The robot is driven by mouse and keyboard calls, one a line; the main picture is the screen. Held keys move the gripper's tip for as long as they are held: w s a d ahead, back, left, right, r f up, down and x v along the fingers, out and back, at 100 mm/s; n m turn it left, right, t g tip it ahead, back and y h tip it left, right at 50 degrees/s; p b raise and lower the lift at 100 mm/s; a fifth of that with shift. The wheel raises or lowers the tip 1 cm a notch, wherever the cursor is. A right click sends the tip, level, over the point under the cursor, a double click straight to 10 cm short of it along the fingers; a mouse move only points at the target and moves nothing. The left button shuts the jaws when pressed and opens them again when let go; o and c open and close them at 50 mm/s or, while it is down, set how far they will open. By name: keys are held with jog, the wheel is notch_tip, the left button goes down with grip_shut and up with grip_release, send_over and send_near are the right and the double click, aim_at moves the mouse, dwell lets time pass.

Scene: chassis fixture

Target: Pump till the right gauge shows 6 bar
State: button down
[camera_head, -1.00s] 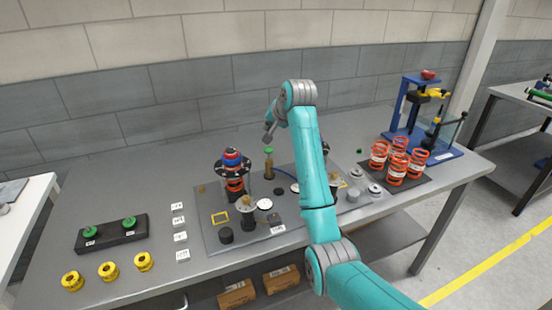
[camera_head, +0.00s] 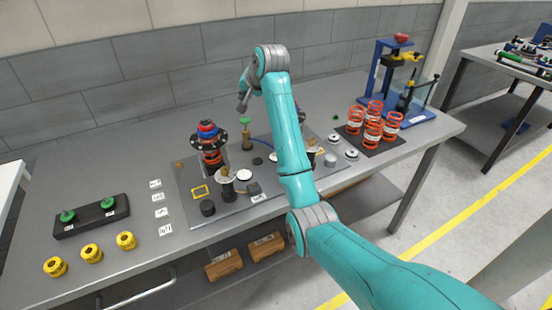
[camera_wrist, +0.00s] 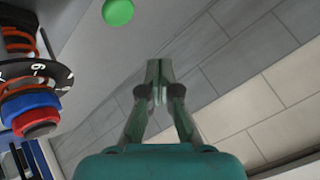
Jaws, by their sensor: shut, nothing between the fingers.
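A brass-coloured cylinder (camera_head: 247,141) with a green top (camera_head: 244,120) stands on the grey fixture plate behind the left assembly; it looks like the pump. A round green part also shows at the top of the wrist view (camera_wrist: 118,12). My gripper (camera_head: 241,105) hangs just above the green top and looks apart from it. In the wrist view its fingers (camera_wrist: 160,72) are together and empty. A white round face (camera_head: 244,174) lies at the plate's front; I cannot read it. A right gauge cannot be made out; my arm covers part of the plate's right side.
A spring assembly with a red and blue cap (camera_head: 208,130) stands left of the brass cylinder. Orange springs (camera_head: 372,130) and a blue press (camera_head: 385,90) are at the right. Yellow rings (camera_head: 91,253) and a black block (camera_head: 92,216) lie at the left.

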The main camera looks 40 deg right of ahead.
aim_at(246, 120)
dwell(0.4)
notch_tip(246, 120, up, 4)
jog(key=shift+f, duration=0.1)
jog(key=shift+f, duration=0.1)
jog(key=shift+f, duration=4.3)
jog(key=shift+f, duration=0.1)
jog(key=shift+f, duration=0.35)
